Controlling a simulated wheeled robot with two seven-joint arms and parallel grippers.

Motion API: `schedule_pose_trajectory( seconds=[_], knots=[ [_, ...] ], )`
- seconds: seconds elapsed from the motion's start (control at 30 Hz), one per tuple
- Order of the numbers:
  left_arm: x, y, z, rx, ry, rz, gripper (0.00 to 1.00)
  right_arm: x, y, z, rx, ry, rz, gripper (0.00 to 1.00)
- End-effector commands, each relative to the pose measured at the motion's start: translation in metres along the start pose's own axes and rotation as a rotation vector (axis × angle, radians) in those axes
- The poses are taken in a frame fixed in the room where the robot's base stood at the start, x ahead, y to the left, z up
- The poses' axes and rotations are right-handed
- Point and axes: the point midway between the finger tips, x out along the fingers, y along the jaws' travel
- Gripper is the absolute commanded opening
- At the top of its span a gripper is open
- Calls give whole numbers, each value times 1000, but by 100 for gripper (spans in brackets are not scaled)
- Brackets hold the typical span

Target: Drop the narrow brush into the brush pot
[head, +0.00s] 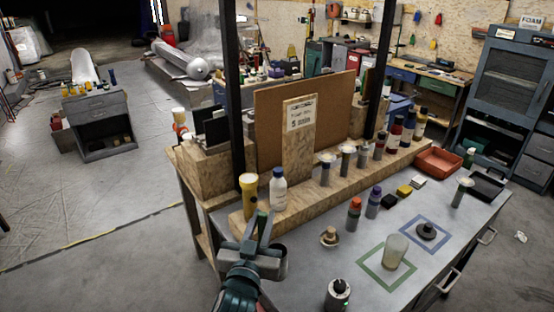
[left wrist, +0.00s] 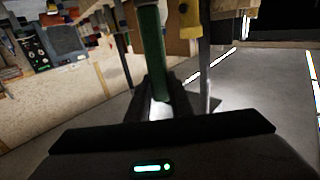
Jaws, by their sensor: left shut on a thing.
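My left gripper (head: 262,226) is shut on a slim green thing, which I take to be the narrow brush (head: 262,218). In the left wrist view the brush (left wrist: 152,50) stands as a long green handle between the dark fingers (left wrist: 168,103); its far end runs out of the picture. A dark grey, cup-like round thing (head: 274,261) shows right beside the gripper; I cannot tell whether it is the brush pot. A frosted cup (head: 394,251) stands in a green square on the bench. My right gripper is not in view.
A yellow bottle (head: 249,195) and a white bottle (head: 279,189) stand near the gripper on a wooden ledge (head: 325,198). Several more bottles line it. A black-and-silver canister (head: 338,294) stands at the front. An orange tray (head: 438,161) lies at the far right.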

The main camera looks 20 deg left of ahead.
Motion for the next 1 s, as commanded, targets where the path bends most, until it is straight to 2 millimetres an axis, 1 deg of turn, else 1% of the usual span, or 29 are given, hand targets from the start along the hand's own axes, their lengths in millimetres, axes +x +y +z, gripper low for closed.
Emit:
schedule_pose_trajectory(
  seconds=[0.03,0.1,0.2,0.3,0.47,0.83,1.0],
  knots=[
    [15,4,-28,-7,2,-5,0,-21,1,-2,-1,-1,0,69],
    [30,8,-44,-10,-2,-8,0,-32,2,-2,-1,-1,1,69],
    [48,15,-64,-14,-5,-7,0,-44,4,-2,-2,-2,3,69],
    [59,20,-75,-16,-9,-6,0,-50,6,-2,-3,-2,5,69],
    [66,22,-81,-18,-10,-5,0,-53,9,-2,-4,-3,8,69],
    [66,22,-79,-17,-10,-4,0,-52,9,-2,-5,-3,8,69],
    [66,22,-75,-17,-11,-5,0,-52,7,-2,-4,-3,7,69]
  ],
)
